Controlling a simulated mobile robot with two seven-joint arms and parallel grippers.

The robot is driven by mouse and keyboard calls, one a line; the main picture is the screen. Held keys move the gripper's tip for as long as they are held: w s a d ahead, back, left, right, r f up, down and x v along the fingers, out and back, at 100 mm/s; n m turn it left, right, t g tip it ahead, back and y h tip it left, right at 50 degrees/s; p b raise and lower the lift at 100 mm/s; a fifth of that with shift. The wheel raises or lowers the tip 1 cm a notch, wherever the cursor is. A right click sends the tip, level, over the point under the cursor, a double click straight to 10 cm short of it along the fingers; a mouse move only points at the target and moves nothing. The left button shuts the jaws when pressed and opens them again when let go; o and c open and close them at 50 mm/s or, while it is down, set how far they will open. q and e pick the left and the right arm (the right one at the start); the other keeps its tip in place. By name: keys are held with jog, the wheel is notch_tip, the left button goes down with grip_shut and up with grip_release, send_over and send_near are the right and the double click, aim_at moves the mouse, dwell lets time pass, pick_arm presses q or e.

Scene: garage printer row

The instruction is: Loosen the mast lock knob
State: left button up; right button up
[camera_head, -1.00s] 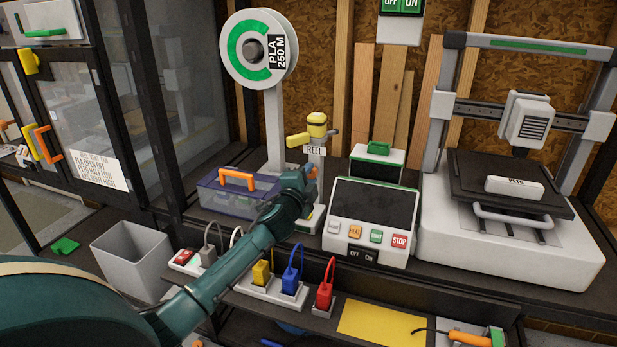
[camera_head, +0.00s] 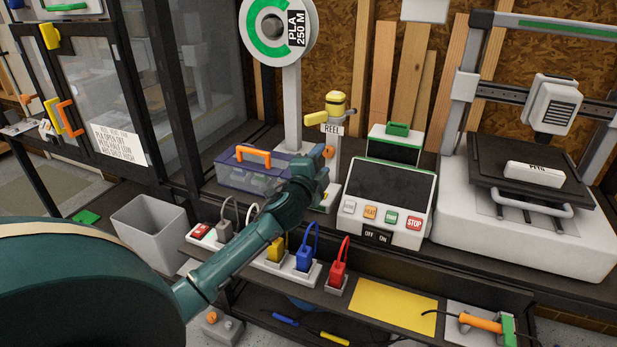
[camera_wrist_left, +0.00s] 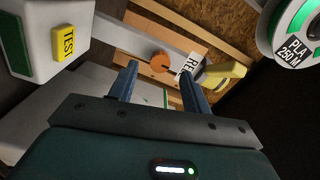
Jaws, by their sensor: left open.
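The mast lock knob appears as a small orange knob (camera_head: 328,152) on the side of a grey post labelled REEL (camera_head: 333,130). A yellow cap (camera_head: 335,103) and yellow lever (camera_head: 316,118) top the post. My left gripper (camera_head: 318,158) is beside the knob and partly covers the post's lower part. In the left wrist view, the orange knob (camera_wrist_left: 160,62) lies in line with the gap between the open fingers of my left gripper (camera_wrist_left: 157,76). Nothing is held, and I cannot tell whether the fingers touch the knob. My right gripper is not in view.
A purple-edged box with an orange handle (camera_head: 254,153) stands left of the post. A control panel (camera_head: 385,192) stands close on the right. The filament reel (camera_head: 265,32) is behind. Plugs and sockets (camera_head: 304,258) line the lower shelf, below my arm.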

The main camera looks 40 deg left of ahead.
pick_arm(q)
jog(key=v, duration=0.9)
jog(key=shift+s, duration=0.3)
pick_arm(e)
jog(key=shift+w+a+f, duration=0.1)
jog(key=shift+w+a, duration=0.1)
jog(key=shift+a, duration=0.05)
pick_arm(q)
jog(key=shift+d, duration=0.1)
jog(key=s+d+f+n+g+h, duration=0.3)
jog(key=s+d+f+n+h, duration=0.15)
jog(key=s+d+f, duration=0.75)
jog(key=s+d+r+n+g+h, duration=0.15)
jog(key=s+d+n+h, duration=0.35)
jog(key=s+d, duration=0.5)
jog(key=r+p, duration=0.1)
jog(key=p, duration=0.4)
jog(key=r+g+y+p, duration=0.1)
jog(key=r+p, duration=0.1)
jog(key=p, duration=0.4)
jog(key=r+g+y+p, duration=0.1)
jog(key=p, duration=0.4)
jog(key=shift+w+d+r+g+p, duration=0.25)
jog(key=shift+d+r+p, duration=0.05)
jog(key=shift+d+r, duration=0.1)
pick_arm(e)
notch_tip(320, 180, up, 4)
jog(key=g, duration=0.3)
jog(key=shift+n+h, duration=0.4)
